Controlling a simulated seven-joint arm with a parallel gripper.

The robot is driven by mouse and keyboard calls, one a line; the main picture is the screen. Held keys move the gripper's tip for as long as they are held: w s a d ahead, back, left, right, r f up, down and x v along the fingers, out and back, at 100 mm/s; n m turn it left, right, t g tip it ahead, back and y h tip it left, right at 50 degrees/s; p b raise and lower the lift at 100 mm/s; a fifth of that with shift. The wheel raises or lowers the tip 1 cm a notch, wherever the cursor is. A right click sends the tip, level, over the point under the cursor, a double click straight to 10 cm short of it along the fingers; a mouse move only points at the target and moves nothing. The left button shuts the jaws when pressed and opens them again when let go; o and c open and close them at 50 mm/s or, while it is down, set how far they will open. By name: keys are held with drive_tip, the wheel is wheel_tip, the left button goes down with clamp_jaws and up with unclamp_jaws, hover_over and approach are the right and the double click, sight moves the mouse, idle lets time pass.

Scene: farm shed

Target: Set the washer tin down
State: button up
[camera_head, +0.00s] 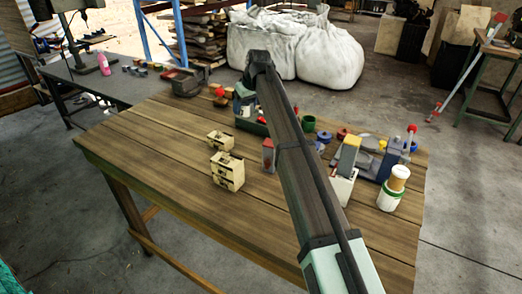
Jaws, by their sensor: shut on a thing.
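My arm (292,150) reaches from the bottom right up across the middle of the table. My gripper cannot be made out; the arm hides whatever is behind it. I cannot pick out the washer tin for certain. A small red-and-grey container (268,155) stands upright on the table just left of the arm, partly close behind its edge. Two cream boxes with dark markings, a farther one (220,141) and a nearer one (228,171), stand on the wooden table (150,150) left of it.
Right of the arm stand a white container with a yellow top (344,170), a white-and-green jar (393,188), a blue tool (389,158) and several small coloured items. The table's left and front parts are bare.

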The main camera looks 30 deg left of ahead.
hover_over(257, 147)
drive_tip(key=w, duration=0.3)
drive_tip(key=shift+s+d+f+n+g, duration=0.65)
drive_tip(key=shift+s+f+n, duration=0.3)
drive_tip(key=shift+s+n, duration=0.65)
drive_tip(key=shift+f, duration=4.55)
drive_tip(key=shift+f, duration=0.15)
drive_tip(key=o, duration=1.1)
drive_tip(key=shift+o, duration=0.2)
drive_tip(key=v, duration=1.2)
drive_tip(key=shift+s+d, duration=0.1)
